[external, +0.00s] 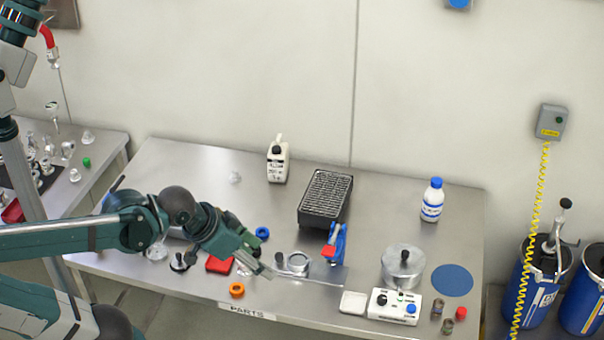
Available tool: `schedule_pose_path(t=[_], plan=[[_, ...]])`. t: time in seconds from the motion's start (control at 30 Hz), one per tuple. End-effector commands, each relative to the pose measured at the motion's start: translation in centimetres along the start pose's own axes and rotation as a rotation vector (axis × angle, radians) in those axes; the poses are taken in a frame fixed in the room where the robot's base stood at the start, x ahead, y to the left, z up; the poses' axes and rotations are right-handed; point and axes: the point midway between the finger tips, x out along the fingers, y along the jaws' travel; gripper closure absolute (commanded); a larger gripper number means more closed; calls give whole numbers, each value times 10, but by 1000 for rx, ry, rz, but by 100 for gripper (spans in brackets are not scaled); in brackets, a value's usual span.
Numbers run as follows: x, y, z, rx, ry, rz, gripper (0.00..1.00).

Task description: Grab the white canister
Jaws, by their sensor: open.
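A white canister (278,164) with a dark cap and a dark label stands upright at the back of the metal table (400,197), left of the black grated tray. A white bottle (432,202) with a blue cap and blue label stands upright at the back right. My gripper (268,271) is open near the table's front edge, pointing down and to the right. It is in front of the canister and well apart from it. A small silver ring-shaped part (296,263) lies just right of the fingertips. Whether the fingers touch anything is too small to tell.
A black grated tray (326,194) stands mid-table. Around my gripper lie a blue ring (262,233), an orange ring (237,289), a red block (219,264) and a blue-red tool (335,243). A metal pot (402,267) and control box (393,305) stand front right. The back left is mostly clear.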

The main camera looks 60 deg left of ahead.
Motion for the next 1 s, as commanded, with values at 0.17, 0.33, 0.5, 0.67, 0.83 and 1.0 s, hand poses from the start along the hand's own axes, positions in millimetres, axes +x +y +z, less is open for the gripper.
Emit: schedule_pose_path(t=[0.17,0.33,0.5,0.67,0.83,1.0], plan=[[0,0,0,1,0,-1,45],[4,-6,-4,21,5,-17,45],[13,-23,-16,83,17,-62,45],[27,-49,-35,180,31,-133,45],[43,-81,-56,303,38,-221,45],[58,-114,-76,429,36,-309,45]])
